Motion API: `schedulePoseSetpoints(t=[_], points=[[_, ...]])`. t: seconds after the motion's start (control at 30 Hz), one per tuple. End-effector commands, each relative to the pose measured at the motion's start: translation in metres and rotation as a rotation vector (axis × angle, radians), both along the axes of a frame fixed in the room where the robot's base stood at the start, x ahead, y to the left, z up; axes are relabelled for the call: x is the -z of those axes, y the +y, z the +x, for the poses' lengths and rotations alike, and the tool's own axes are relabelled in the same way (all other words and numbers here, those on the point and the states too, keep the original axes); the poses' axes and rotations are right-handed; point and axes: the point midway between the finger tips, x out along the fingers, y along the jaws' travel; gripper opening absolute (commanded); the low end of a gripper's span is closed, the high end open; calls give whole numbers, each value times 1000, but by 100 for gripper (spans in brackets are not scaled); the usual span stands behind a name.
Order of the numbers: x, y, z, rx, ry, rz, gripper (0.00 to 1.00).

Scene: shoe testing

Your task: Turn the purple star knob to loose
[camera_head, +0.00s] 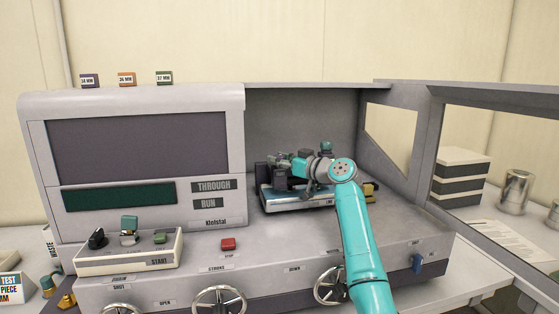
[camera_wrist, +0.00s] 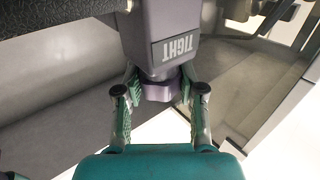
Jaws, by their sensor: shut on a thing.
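The purple star knob (camera_wrist: 158,92) shows in the wrist view, just below a purple-grey block (camera_wrist: 160,25). The block bears a label reading TIGHT (camera_wrist: 175,49), upside down in this view. My gripper (camera_wrist: 160,85) has one finger on each side of the knob and is shut on it. In the head view, my gripper (camera_head: 298,165) is inside the open bay of the machine, at the dark fixture (camera_head: 268,176). The knob cannot be made out there, as my gripper and wrist cover that spot.
The bay is bounded by a grey back wall and a right side panel (camera_head: 390,135) with a window. A control box (camera_head: 130,252), a red button (camera_head: 228,244) and several handwheels (camera_head: 220,301) are at the front. A blue switch (camera_head: 417,263) is at the right.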

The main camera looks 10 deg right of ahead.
Motion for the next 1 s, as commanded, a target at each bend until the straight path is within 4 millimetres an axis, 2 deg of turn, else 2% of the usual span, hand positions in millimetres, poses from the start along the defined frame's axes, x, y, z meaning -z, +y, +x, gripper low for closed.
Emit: schedulePoseSetpoints(t=[0.03,0.13,0.57,0.67,1.0], points=[[1,0,0,0,1,-1,41],[1,0,0,0,1,-1,65],[1,-5,-5,2,1,1,65],[1,-13,-14,3,-1,0,65],[1,-52,-67,3,0,0,65]])
